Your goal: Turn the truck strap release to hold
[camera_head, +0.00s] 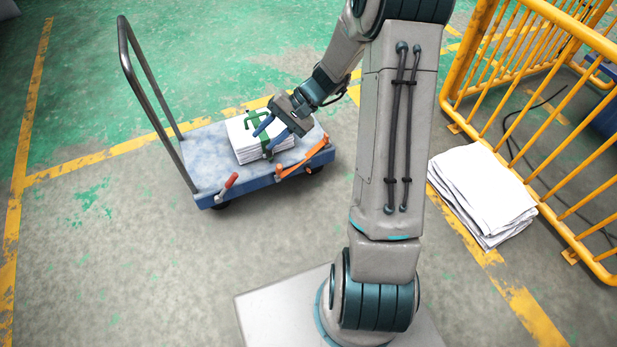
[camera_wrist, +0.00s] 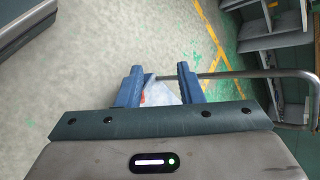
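The truck is a blue flat cart (camera_head: 215,150) with a grey push handle (camera_head: 150,90) at its left end. A stack of white sheets (camera_head: 245,150) lies on it, with a green strap or clamp (camera_head: 252,119) over the top. An orange strap or lever (camera_head: 300,164) runs along the front right edge, and a red-handled lever (camera_head: 231,180) sits on the front edge. I cannot tell which is the strap release. My gripper (camera_head: 262,142) is over the stack with its blue fingers apart; contact is unclear. In the wrist view the open fingers (camera_wrist: 160,72) partly hide the cart.
A pile of white sheets (camera_head: 484,193) lies on the floor at right, beside a yellow barrier (camera_head: 560,110). Yellow lines mark the floor. The floor left and in front of the cart is clear. Grey shelving (camera_wrist: 275,40) shows at upper right in the wrist view.

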